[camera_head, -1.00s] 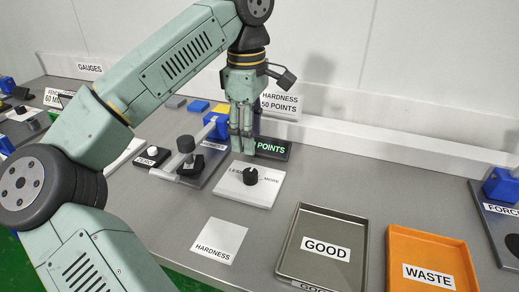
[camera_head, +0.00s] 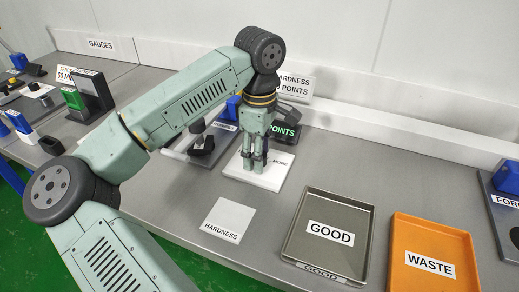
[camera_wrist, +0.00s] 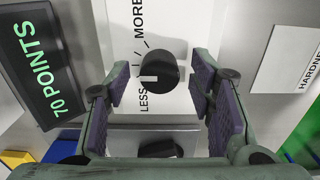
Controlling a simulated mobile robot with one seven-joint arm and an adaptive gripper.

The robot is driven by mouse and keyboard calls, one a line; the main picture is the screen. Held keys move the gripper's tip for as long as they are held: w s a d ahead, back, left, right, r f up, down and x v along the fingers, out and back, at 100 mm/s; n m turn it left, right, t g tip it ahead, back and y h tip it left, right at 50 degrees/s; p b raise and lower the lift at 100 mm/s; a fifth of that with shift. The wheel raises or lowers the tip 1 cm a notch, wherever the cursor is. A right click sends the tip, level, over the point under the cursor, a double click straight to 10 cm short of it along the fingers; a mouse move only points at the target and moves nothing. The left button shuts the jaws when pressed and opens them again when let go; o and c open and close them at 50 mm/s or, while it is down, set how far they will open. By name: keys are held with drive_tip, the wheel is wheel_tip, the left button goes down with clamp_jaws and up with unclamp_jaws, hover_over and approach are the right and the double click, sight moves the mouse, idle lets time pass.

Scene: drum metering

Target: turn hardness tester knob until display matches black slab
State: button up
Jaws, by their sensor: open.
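The black round knob (camera_wrist: 158,68) sits on a white panel (camera_head: 270,181) marked LESS and MORE. In the wrist view a pale mark shows at its left side. My gripper (camera_head: 253,168) is over the panel, pointing down. In the wrist view my gripper (camera_wrist: 160,86) is open, with one finger on each side of the knob and visible gaps. In the head view the fingers hide most of the knob. The dark display (camera_wrist: 38,62) reads 70 POINTS in green; it is partly hidden in the head view (camera_head: 284,131). I cannot tell which thing is the black slab.
A wall sign (camera_head: 293,85) reads HARDNESS and POINTS, partly hidden. A pale HARDNESS plate (camera_head: 229,218) lies in front. The grey GOOD tray (camera_head: 327,235) and orange WASTE tray (camera_head: 432,255) stand to the right. A tester with a dark block (camera_head: 201,144) stands left of the panel.

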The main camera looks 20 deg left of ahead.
drive_tip(key=shift+c, duration=0.5)
drive_tip(key=c, duration=1.1)
